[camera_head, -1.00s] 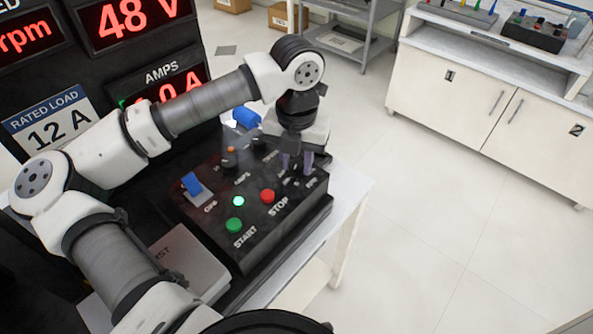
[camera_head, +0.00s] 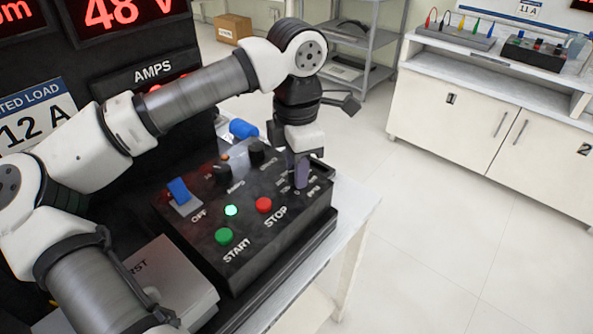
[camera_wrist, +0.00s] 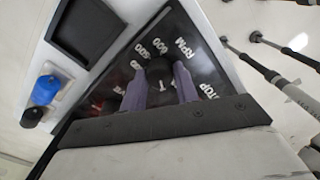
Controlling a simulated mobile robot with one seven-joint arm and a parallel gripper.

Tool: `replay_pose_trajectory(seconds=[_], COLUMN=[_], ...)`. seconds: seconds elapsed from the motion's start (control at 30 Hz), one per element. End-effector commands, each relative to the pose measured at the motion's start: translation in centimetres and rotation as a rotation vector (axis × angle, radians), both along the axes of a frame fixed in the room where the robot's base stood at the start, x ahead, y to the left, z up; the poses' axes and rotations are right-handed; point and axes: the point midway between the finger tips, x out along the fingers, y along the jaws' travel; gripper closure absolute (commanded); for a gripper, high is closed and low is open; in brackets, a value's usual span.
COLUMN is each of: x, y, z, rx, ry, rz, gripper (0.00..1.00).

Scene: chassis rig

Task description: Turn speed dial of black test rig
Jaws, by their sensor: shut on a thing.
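The black test rig (camera_head: 246,193) stands on a light bench in the head view. Its top has a green START button (camera_head: 224,236), a red STOP button (camera_head: 264,205), a blue-lever switch (camera_head: 178,190) and black knobs. My gripper (camera_head: 301,172) points down at the rig's right end, over the dial there. In the wrist view, my gripper's purple fingers (camera_wrist: 160,85) are shut on the black speed dial (camera_wrist: 159,72), one on each side. The dial has a white mark, and RPM and numbers are printed around it. In the head view my fingers hide the dial.
A blue cylinder (camera_head: 242,129) lies behind the rig. Large displays and a rated-load sign (camera_head: 35,115) stand at the left. A grey box (camera_head: 165,280) is in front of the rig's left. The floor to the right is open, up to white cabinets (camera_head: 480,120).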

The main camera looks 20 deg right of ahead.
Motion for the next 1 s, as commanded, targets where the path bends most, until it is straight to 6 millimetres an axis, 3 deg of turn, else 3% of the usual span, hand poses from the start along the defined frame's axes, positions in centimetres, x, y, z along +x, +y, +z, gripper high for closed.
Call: replay_pose_trajectory(seconds=[0.4,1.0], x=[0.03,0.03], y=[-0.07,-0.06], z=[0.02,0.08], rx=[-0.003,-0.002], ry=[-0.002,-0.002], rz=[-0.232,-0.281], gripper=[0.93,0.93])
